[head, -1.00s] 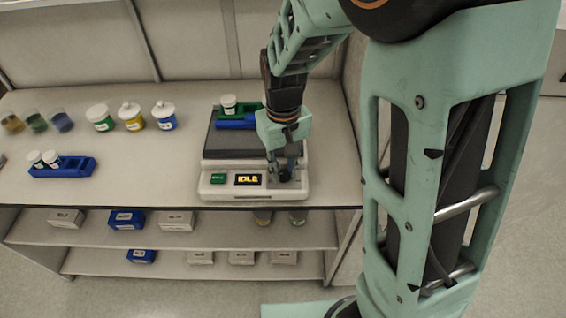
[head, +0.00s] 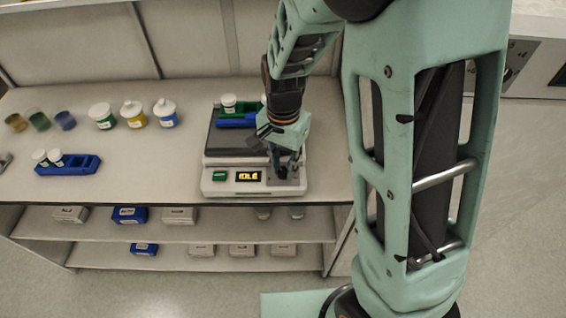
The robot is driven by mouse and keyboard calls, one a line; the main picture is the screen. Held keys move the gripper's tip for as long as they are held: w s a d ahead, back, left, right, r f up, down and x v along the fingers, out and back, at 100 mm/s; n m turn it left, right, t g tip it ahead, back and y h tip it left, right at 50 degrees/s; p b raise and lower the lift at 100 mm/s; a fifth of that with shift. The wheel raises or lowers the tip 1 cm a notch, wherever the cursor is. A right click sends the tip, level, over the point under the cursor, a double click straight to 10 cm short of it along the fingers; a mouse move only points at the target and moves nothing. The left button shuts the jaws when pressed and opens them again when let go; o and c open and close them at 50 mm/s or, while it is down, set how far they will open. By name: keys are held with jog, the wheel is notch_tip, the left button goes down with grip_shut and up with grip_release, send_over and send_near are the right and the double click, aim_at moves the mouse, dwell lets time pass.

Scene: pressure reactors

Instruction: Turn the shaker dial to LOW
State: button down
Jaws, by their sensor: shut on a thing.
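The shaker (head: 222,189) stands on the bench, a low light box with a dark platform (head: 227,140). Its front has a green button (head: 219,176) and a small display (head: 248,176) with yellow letters that read IDLE. My gripper (head: 284,172) points down at the right end of the shaker's front panel. Its fingers are shut on the dial, which they mostly hide. I cannot read the dial's setting or its marks.
A green rack and a blue rack (head: 237,122) with a white-capped vial (head: 228,102) sit on the platform. Several jars (head: 134,113) and a blue rack (head: 68,165) stand to the left. Boxes (head: 179,215) fill the shelves below. The bench front between is clear.

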jog(key=m+p, duration=0.2)
jog(key=m, duration=0.2)
jog(key=shift+r, duration=0.2)
jog(key=shift+f+m+p, duration=0.1)
jog(key=shift+m+p, duration=0.6)
jog(key=shift+m, duration=1)
jog(key=c, duration=2)
grip_release()
jog(key=shift+o, duration=0.2)
jog(key=shift+f, duration=0.1)
